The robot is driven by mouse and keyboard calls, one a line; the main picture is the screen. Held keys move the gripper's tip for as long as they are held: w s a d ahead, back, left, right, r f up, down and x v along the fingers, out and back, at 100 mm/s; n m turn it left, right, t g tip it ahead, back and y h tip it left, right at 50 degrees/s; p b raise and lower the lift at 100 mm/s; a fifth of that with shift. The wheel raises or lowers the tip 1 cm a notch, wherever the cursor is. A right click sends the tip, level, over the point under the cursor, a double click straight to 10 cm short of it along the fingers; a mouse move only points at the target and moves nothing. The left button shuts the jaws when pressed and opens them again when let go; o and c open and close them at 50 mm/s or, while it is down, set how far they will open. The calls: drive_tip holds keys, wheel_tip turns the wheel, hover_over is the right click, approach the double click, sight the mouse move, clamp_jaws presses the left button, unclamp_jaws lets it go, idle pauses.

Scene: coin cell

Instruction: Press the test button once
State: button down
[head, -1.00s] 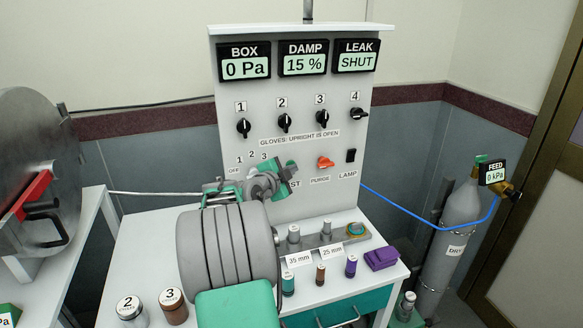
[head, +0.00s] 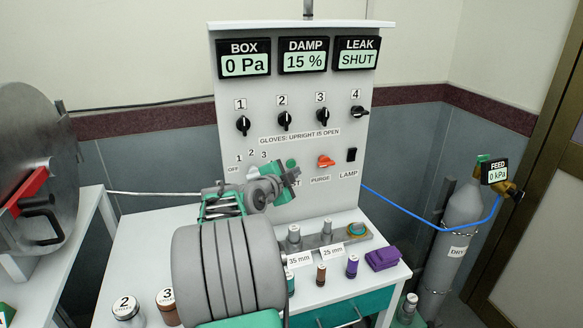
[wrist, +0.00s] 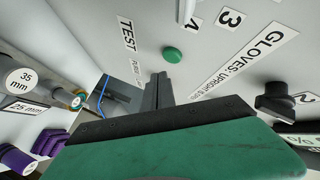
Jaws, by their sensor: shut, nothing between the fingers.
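The test button is a round green button (wrist: 173,55) on the pale panel, beside the "TEST" label (wrist: 127,36) in the wrist view. In the head view the green button (head: 291,163) shows just above my gripper, which partly covers its label. My gripper (wrist: 158,90) is shut and empty, with its dark fingers together and pointing at the panel. In the wrist view the fingertips appear just below the button, with a gap in the picture. I cannot tell how far they are from the panel. My gripper (head: 286,181) also shows in the head view.
The red purge knob (head: 326,161) and black lamp switch (head: 351,155) are right of the button. Black glove knobs (head: 284,121) are above. Several small cylinders and a purple block (head: 382,258) stand on the bench below.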

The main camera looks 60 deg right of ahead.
drive_tip(key=shift+s+a+b, duration=0.9)
drive_tip(key=shift+s+a, duration=0.5)
